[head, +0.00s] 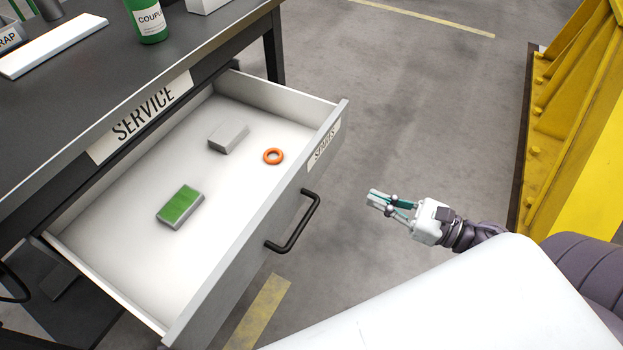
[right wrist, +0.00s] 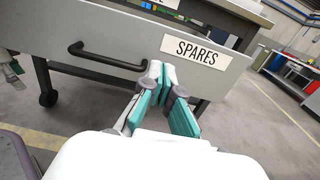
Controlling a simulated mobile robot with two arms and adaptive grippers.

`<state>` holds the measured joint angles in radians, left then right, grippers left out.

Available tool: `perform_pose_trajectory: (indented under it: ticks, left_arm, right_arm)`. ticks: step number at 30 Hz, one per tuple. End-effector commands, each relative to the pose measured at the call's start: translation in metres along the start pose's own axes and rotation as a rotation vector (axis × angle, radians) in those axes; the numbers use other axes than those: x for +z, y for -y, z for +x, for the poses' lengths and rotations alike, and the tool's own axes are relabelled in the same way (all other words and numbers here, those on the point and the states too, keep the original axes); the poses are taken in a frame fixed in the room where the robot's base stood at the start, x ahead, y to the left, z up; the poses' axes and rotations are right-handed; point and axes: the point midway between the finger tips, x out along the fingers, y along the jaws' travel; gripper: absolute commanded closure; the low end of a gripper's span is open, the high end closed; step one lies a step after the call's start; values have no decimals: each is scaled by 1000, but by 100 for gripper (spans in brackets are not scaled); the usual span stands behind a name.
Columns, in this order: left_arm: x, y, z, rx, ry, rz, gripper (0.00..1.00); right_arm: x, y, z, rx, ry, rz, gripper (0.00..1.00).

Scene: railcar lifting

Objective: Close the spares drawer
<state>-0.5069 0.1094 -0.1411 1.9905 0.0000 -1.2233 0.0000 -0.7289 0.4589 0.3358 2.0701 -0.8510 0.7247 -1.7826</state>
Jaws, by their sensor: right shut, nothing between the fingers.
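The spares drawer (head: 285,213) is pulled well out from under the dark service bench. It has a white inside, a grey front and a black bar handle (head: 294,226). Its front and SPARES label (right wrist: 203,52) fill the upper part of the right wrist view, with the handle (right wrist: 105,57) to the left. My right gripper (head: 372,198) is shut and empty, to the right of the handle in the head view. In the right wrist view its fingertips (right wrist: 166,75) are just below and left of the label; I cannot tell whether they touch the front. My left gripper is not in the head view.
A green-topped block (head: 180,207), a grey block (head: 228,137) and an orange ring (head: 273,156) lie in the drawer. A green bottle (head: 147,20) stands on the bench top (head: 100,95). A yellow structure (head: 570,120) stands at the right. The floor between is clear.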

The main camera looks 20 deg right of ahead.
Motion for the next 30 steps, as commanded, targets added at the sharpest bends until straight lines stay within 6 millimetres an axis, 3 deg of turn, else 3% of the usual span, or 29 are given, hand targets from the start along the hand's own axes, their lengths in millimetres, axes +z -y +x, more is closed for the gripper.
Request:
perform_pose_trajectory:
  ticks: [8, 18, 24, 30]
  left_arm:
    - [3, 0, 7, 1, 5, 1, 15]
    - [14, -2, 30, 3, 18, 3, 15]
    - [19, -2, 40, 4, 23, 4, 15]
    - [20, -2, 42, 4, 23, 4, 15]
  right_arm:
    - [3, 1, 48, 2, 5, -1, 100]
    - [3, 2, 115, -3, 4, 4, 100]
    - [1, 2, 133, -4, 2, 5, 100]
    - [0, 1, 136, -4, 1, 6, 100]
